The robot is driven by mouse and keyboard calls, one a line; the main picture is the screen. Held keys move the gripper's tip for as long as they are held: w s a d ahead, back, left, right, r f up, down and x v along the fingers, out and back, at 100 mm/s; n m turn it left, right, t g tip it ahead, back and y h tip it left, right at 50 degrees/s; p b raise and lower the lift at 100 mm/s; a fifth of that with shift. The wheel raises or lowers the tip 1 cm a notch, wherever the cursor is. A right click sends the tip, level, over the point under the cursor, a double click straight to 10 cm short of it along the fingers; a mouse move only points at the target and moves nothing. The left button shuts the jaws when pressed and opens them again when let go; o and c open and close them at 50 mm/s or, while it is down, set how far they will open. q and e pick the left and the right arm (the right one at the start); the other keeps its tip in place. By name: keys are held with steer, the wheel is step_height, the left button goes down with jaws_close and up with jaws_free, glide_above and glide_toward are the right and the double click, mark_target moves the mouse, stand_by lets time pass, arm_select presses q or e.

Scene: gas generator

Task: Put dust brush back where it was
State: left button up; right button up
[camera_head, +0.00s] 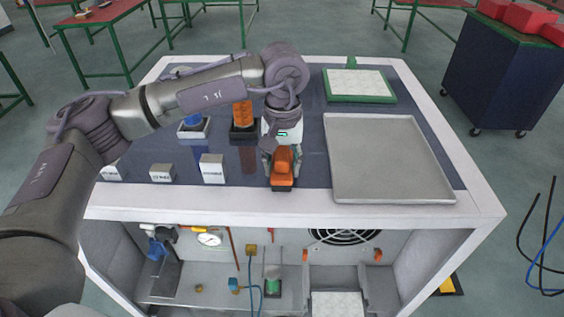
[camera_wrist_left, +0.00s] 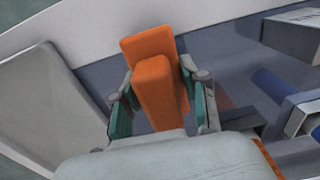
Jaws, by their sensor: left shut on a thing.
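The orange dust brush (camera_head: 283,165) is in my left gripper (camera_head: 282,160), just above or on the dark blue top of the cabinet, close to its white front edge. In the left wrist view the orange brush (camera_wrist_left: 155,80) sits between the two green-padded fingers of my left gripper (camera_wrist_left: 155,108), which are shut on it. Its bristles are hidden. I cannot tell whether it touches the surface. My right gripper is not in view.
A grey tray (camera_head: 388,190) lies to the right of the brush. A green-framed white panel (camera_head: 358,84) lies behind it. White labelled blocks (camera_head: 212,168), an orange item (camera_head: 241,115) and a blue item (camera_head: 194,122) stand left. Gauges and tubing fill the open front below.

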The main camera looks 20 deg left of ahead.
mark_target(282, 152)
arm_select(q)
steer(key=o, duration=1.1)
steer(key=shift+f, duration=0.1)
steer(key=shift+r, duration=0.4)
step_height(282, 152, up, 11)
steer(key=b, duration=0.3)
steer(key=shift+b, duration=0.3)
steer(key=shift+r, duration=0.3)
steer(key=shift+f, duration=0.1)
